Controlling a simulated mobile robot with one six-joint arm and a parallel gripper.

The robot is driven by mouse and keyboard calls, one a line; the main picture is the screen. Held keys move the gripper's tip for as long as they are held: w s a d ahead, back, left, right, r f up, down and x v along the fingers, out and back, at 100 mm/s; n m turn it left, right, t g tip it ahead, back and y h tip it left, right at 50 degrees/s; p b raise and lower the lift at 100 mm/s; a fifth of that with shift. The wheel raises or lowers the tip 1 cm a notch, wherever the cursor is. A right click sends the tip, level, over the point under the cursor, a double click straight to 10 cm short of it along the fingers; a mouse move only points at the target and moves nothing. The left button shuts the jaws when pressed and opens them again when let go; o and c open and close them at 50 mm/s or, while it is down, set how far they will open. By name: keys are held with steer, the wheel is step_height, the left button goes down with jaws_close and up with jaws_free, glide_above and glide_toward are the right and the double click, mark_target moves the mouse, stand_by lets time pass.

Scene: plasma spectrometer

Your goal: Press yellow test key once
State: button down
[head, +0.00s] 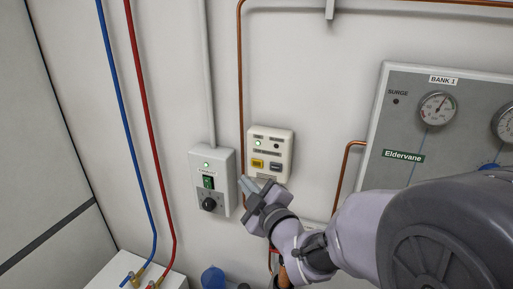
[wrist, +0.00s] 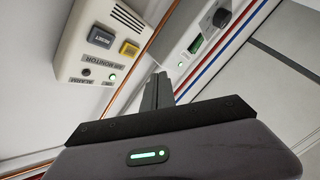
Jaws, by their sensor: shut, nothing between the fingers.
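The yellow test key (head: 257,163) is a square button on the lower left of a cream wall box (head: 286,139) in the head view. It also shows in the wrist view (wrist: 129,49), beside a dark grey key marked RESET (wrist: 101,38). My gripper (head: 246,184) is shut and empty, its fingertips just below and left of the yellow key in the head view. In the wrist view the closed fingers (wrist: 157,82) point up the picture, to the right of the cream box and apart from the key. I cannot tell how far the tips are from the wall.
A grey control box (head: 228,180) with a green switch and black knob is on the wall just left of the cream box. A copper pipe (head: 240,70) runs between them. A large gauge panel (head: 375,130) is at right.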

mark_target(249, 162)
steer(key=shift+w+d, duration=0.3)
steer(key=shift+w, duration=0.5)
steer(key=shift+w+d, duration=0.25)
steer(key=shift+w, duration=0.55)
steer(key=shift+w+d, duration=0.3)
steer(key=shift+w, duration=0.5)
steer(key=shift+w+d+b, duration=0.15)
steer(key=shift+w+b, duration=0.2)
steer(key=shift+w, duration=0.05)
steer(key=shift+w+d, duration=0.15)
steer(key=shift+w, duration=0.2)
stand_by(0.6)
steer(key=shift+s+b, duration=0.1)
steer(key=shift+b, duration=0.3)
steer(key=shift+s+a+b, duration=0.3)
steer(key=shift+s+b, duration=0.2)
steer(key=shift+s, duration=0.15)
